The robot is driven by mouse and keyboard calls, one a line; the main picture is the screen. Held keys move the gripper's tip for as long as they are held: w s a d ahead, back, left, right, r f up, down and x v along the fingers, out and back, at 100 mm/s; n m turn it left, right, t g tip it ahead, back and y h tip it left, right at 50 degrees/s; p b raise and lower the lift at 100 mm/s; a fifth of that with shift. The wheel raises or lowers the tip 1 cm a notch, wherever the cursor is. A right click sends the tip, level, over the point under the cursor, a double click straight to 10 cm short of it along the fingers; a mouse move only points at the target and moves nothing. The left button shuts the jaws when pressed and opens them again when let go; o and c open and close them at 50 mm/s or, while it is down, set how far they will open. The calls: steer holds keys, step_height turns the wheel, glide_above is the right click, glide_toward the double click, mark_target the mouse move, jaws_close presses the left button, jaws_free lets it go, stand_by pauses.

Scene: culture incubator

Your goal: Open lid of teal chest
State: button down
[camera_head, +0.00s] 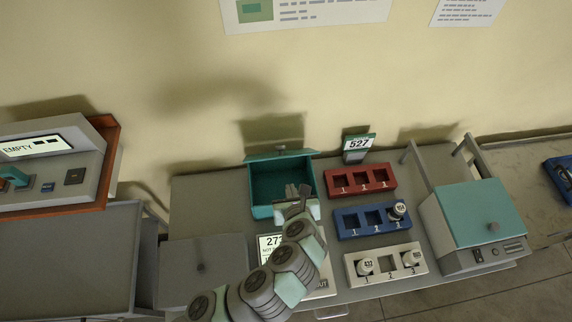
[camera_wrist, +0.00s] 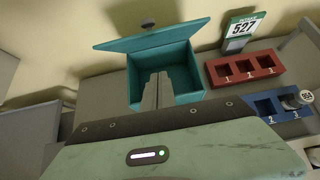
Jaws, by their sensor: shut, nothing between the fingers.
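The teal chest (camera_head: 262,212) stands at the back of the table, left of the red rack. Its lid (camera_head: 281,154) is raised at the back, and the dark inside shows from above. In the wrist view the lid (camera_wrist: 150,37) is tilted up behind the chest (camera_wrist: 191,97), with a dark knob on it. The inside looks empty where it shows. My gripper (camera_head: 297,189) is shut and empty, in front of or over the chest's front right part. In the wrist view its fingers (camera_wrist: 157,85) overlap the opening and hide part of the inside; I cannot tell if they touch the chest.
A red rack (camera_head: 338,184), a blue rack (camera_head: 347,222) and a pale rack (camera_head: 390,271) stand to the right, some slots holding white-capped vials. A sign reading 527 (camera_head: 358,145) stands behind. A teal-lidded machine (camera_head: 477,213) is at far right. A grey box (camera_head: 203,268) is at front left.

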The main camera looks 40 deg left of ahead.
mark_target(279, 150)
steer(key=w+a+f+b, duration=0.3)
steer(key=w+a+b, duration=0.3)
steer(key=a+b, duration=0.2)
steer(key=shift+w+a+f, duration=0.35)
steer(key=shift+w, duration=0.05)
stand_by(0.5)
